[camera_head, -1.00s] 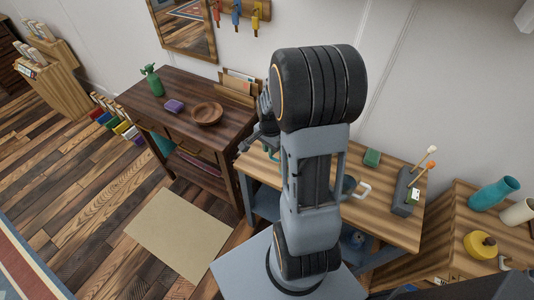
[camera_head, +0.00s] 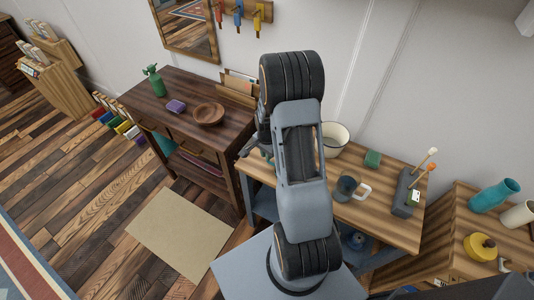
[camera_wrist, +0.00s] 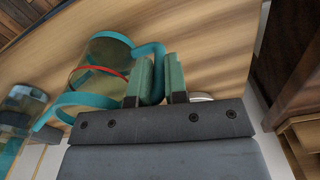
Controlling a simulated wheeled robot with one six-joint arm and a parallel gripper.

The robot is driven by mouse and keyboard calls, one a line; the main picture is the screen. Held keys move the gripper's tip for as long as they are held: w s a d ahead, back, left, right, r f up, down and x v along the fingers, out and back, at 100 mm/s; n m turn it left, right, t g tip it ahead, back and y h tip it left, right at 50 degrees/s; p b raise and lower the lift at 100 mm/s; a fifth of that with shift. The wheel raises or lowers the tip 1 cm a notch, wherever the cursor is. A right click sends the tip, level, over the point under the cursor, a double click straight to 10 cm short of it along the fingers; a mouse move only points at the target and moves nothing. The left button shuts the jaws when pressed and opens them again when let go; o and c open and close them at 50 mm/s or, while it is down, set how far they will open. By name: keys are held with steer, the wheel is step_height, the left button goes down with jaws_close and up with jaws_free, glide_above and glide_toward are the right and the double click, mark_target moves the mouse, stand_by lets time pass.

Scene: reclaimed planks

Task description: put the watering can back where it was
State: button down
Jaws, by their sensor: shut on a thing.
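In the wrist view my gripper (camera_wrist: 160,78) is shut on the teal handle of a see-through vessel with teal edges and a red line around it, which looks like the watering can (camera_wrist: 110,37). The can lies left of the fingers, over a wooden top; whether it touches the wood is unclear. In the head view my arm hides most of the gripper and the can at the left end of the light wooden bench (camera_head: 375,220).
On the bench stand a white pot (camera_head: 335,139), a green block (camera_head: 372,158), a grey mug (camera_head: 346,188) and a grey tool holder (camera_head: 404,193). The dark table (camera_head: 190,120) to the left holds a green spray bottle (camera_head: 153,81), a purple block (camera_head: 176,106) and a wooden bowl (camera_head: 208,114).

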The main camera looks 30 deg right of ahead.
steer(key=shift+f, duration=0.1)
steer(key=shift+f, duration=0.15)
steer(key=c, duration=1.1)
jaws_free()
steer(key=shift+c, duration=0.2)
step_height(320, 180, up, 12)
steer(key=shift+f, duration=0.1)
steer(key=s+a+r+n+t, duration=0.4)
steer(key=s+a+r+n, duration=0.9)
steer(key=a+n, duration=0.1)
steer(key=shift+a+r+n, duration=0.3)
steer(key=shift+a+n, duration=0.1)
